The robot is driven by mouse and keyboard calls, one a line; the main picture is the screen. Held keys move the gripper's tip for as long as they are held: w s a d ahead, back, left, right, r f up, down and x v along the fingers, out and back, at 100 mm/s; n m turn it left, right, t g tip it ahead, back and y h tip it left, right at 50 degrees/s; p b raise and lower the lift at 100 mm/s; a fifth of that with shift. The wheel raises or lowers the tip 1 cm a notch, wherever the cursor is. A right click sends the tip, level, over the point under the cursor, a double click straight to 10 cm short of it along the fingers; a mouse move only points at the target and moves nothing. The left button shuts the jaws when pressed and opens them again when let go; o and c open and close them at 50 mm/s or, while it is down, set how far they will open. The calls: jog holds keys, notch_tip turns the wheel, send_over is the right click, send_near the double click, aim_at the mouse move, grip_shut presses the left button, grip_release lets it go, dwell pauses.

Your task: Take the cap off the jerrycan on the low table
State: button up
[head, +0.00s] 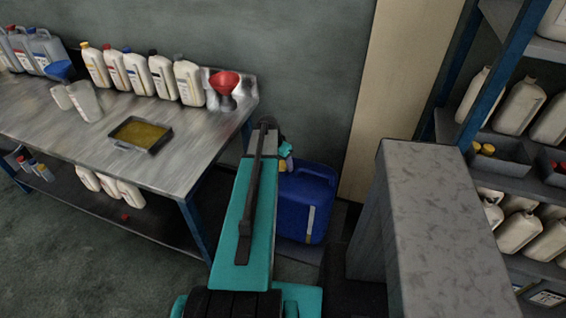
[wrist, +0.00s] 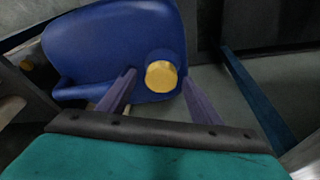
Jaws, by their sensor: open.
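The blue jerrycan (head: 305,205) stands at the middle of the head view, just beyond my arm, which hides part of its left side. In the wrist view the jerrycan (wrist: 105,45) fills the upper left, with its yellow cap (wrist: 161,75) on its neck near the centre. My gripper (wrist: 160,80) is open in the wrist view, with one finger left of the cap and the other right of it. The cap appears between the fingers with a gap on each side. The low table under the jerrycan is mostly hidden.
A metal workbench (head: 60,118) at the left carries several bottles, a red funnel (head: 224,82) and an oil tray (head: 140,134). A grey block-like column (head: 430,200) stands close right of the jerrycan. A shelf of pale containers (head: 522,106) is at the far right.

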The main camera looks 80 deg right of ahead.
jog(key=shift+f, duration=0.15)
dwell(0.4)
jog(key=c, duration=1.1)
